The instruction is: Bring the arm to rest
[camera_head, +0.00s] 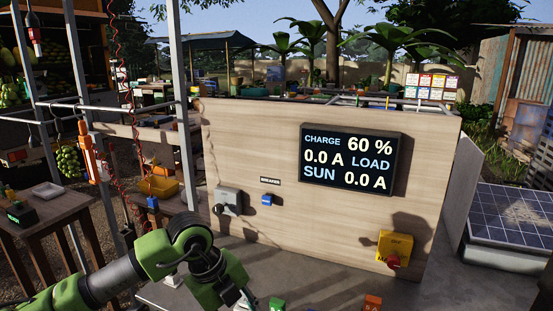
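My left arm, green and black, comes in from the bottom left and bends down in front of the wooden panel (300,225). My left gripper (245,300) is at the bottom edge, partly cut off, below the panel's controls. Its fingers are too small and cropped to show whether they are open or shut. I see nothing clearly held. My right arm and gripper are not in view.
The panel carries a display (351,159) reading 60 %, a grey switch box (228,199), a blue breaker (266,200) and a yellow box (394,247) with a red button. A wooden table (60,215) stands left. A solar panel (512,215) lies right.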

